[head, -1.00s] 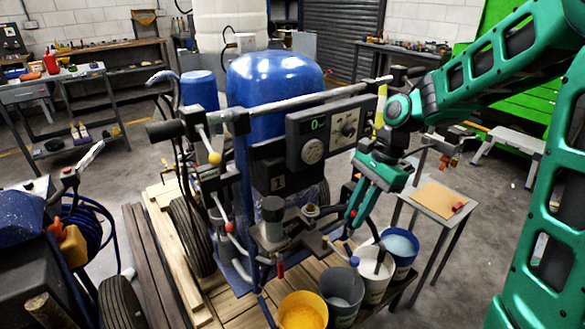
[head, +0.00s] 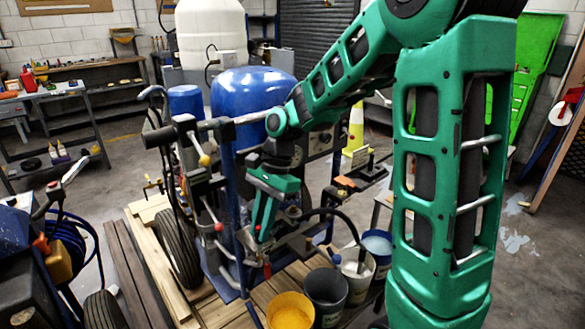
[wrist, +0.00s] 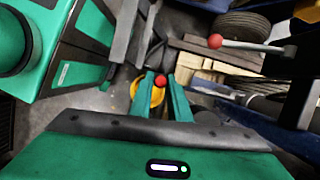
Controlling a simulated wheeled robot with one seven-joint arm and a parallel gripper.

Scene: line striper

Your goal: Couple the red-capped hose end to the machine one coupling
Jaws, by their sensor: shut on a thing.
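My gripper (head: 260,236) points down at the front of machine one, beside its blue post. In the wrist view my gripper (wrist: 161,88) has its two green fingers closed about a red cap (wrist: 160,80), which I take as the red-capped hose end. In the head view my fingers largely hide that end. A black hose (head: 338,216) arches to the right of my gripper and drops toward the buckets. Machine one (head: 245,92) is the striper with the blue tank. Its coupling is not clearly visible behind my gripper; I cannot tell whether the hose end touches it.
A yellow-paint bucket (head: 290,312), a grey bucket (head: 327,292) and more buckets stand below and right of my gripper. A lever with a red knob (wrist: 215,41) is at the wrist view's upper right. Another machine (head: 30,265) stands at the left.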

